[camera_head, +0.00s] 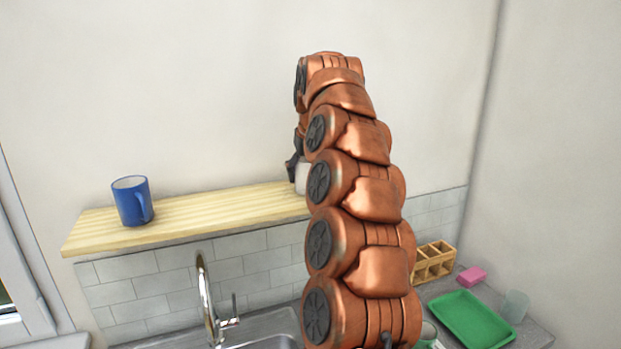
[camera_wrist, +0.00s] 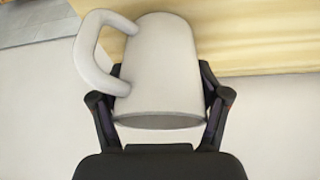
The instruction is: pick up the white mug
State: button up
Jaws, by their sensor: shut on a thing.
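The white mug (camera_wrist: 160,70) fills the middle of the wrist view, with its handle on the left side. My gripper (camera_wrist: 158,100) has a dark finger on each side of the mug and is shut on it. In the head view only a small part of the white mug (camera_head: 301,178) shows, at the right part of the wooden shelf, with the rest hidden behind my arm. My gripper (camera_head: 294,168) is mostly hidden there too. I cannot tell whether the mug touches the shelf.
A blue mug (camera_head: 132,201) stands on the left of the wooden shelf (camera_head: 225,210). Below are a faucet (camera_head: 208,295) and sink. To the right are a wooden organizer (camera_head: 434,262), pink block (camera_head: 471,276), green tray (camera_head: 462,318) and clear cup (camera_head: 515,306). The shelf between the mugs is clear.

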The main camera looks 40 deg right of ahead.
dwell(0.3)
jog(key=shift+w+d+r, duration=0.1)
jog(key=shift+r, duration=0.05)
jog(key=c, duration=0.4)
jog(key=shift+r+b, duration=0.45)
jog(key=shift+r, duration=0.95)
jog(key=shift+c, duration=0.4)
jog(key=shift+r, duration=0.15)
